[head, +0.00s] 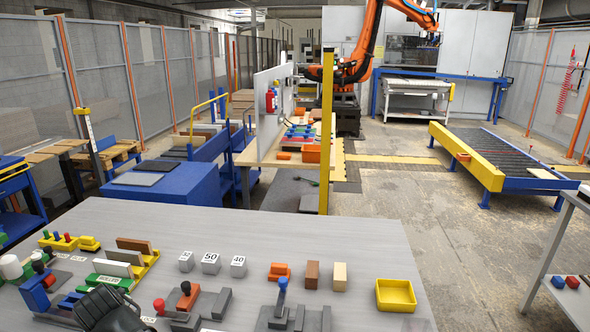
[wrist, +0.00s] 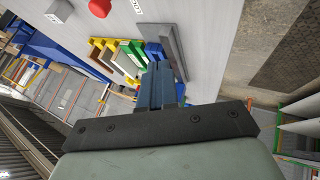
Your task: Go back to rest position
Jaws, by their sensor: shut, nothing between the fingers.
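My gripper (wrist: 160,82) shows in the wrist view with its fingers together and nothing held between them. Its dark mounting bar crosses the lower part of that view. In the head view, a black part of my arm reaches in at the bottom left, over the near left of the grey worktable (head: 330,232); the fingertips cannot be made out there. A yellow and green slotted rack (wrist: 112,52) lies beyond the fingers in the wrist view. No rest position is marked in either view.
Worktable items include a blue upright fixture (head: 35,292), several grey clamps, number blocks (head: 211,262), a red-brown block (head: 312,275), a cream block (head: 340,276) and a yellow tray (head: 396,296). The table's far middle is clear. A blue cart (head: 168,184) stands behind its left edge.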

